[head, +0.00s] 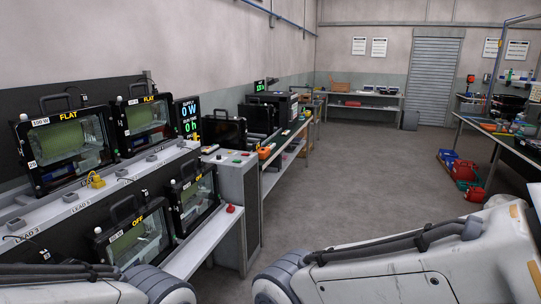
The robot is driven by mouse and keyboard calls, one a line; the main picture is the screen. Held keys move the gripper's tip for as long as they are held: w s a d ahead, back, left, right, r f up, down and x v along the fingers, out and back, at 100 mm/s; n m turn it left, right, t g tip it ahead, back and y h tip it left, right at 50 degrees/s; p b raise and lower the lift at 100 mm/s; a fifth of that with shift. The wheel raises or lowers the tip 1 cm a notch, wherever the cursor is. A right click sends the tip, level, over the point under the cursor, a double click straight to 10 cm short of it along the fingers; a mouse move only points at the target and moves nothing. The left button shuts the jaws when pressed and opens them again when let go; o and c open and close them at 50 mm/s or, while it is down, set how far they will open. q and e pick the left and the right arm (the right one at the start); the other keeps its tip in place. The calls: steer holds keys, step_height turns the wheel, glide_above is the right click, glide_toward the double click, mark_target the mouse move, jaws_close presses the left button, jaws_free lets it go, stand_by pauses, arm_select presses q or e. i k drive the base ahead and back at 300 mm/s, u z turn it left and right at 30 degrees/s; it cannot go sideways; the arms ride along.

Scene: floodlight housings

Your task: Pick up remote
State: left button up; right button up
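I cannot make out a remote for certain in the head view. Several small grey devices, such as one (70,196) and another (121,172), sit along the ledge of the test rack (45,213), too small to identify. My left arm shows at the bottom left and my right arm across the bottom right. Neither gripper is in the picture, so their fingers and anything in them are hidden.
Floodlight housings marked FLAT (66,150) and OFF (135,242) stand on the rack at left. Beyond it are a display (188,117) and a long bench (283,141). Red bins (463,171) lie under the right table. The middle floor (350,185) is clear.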

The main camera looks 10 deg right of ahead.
mark_target(205, 150)
steer(key=z, duration=1.05)
steer(key=i, duration=3.55)
steer(key=u, duration=0.9)
steer(key=i, duration=0.9)
steer(key=u, duration=1.6)
steer(key=i, duration=0.7)
steer(key=u, duration=0.45)
